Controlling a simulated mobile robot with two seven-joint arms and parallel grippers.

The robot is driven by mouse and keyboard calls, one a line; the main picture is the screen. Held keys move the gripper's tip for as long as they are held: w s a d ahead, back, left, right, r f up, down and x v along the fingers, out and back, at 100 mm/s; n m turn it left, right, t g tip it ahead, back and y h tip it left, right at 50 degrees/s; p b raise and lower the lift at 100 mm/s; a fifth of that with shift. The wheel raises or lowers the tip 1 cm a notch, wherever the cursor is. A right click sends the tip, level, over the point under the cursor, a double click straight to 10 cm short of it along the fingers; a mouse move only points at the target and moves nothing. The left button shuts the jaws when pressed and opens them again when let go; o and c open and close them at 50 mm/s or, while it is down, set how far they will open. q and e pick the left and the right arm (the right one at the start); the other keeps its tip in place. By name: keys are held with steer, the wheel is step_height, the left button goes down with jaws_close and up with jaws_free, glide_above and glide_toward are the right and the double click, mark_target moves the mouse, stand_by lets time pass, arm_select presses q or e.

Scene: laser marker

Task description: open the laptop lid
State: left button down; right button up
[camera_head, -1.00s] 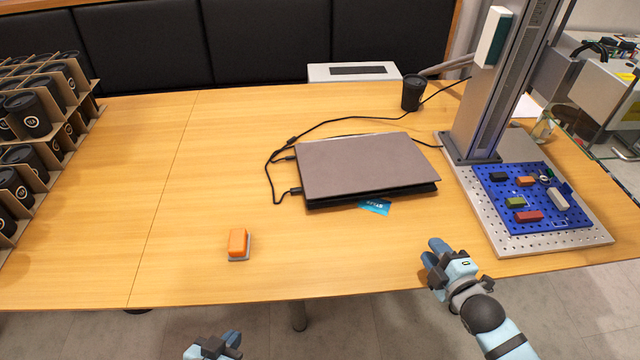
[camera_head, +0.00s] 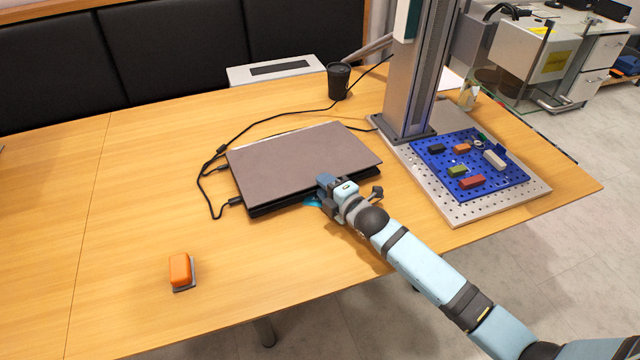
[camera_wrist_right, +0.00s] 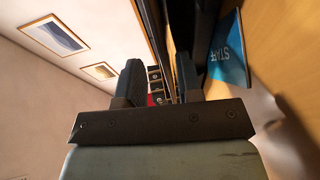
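The laptop (camera_head: 300,160) lies on the table with its grey-brown lid down and a gap above the dark base at the front edge. My right gripper (camera_head: 325,187) is at the lid's front edge, near its right part. In the right wrist view its two fingers (camera_wrist_right: 159,82) stand apart, with the thin dark edge of the lid (camera_wrist_right: 154,30) running between them. The dark base (camera_wrist_right: 207,40) lies beyond the right-hand finger. I cannot tell whether either finger touches the lid. My left gripper is out of view.
A blue STAFF card (camera_wrist_right: 229,52) lies under the laptop's front edge. Cables (camera_head: 212,180) run along its left side. A black cup (camera_head: 338,80) stands behind. The laser stand with its blue board (camera_head: 470,165) is at the right.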

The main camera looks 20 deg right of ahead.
steer(key=shift+x, duration=1.05)
jaws_close()
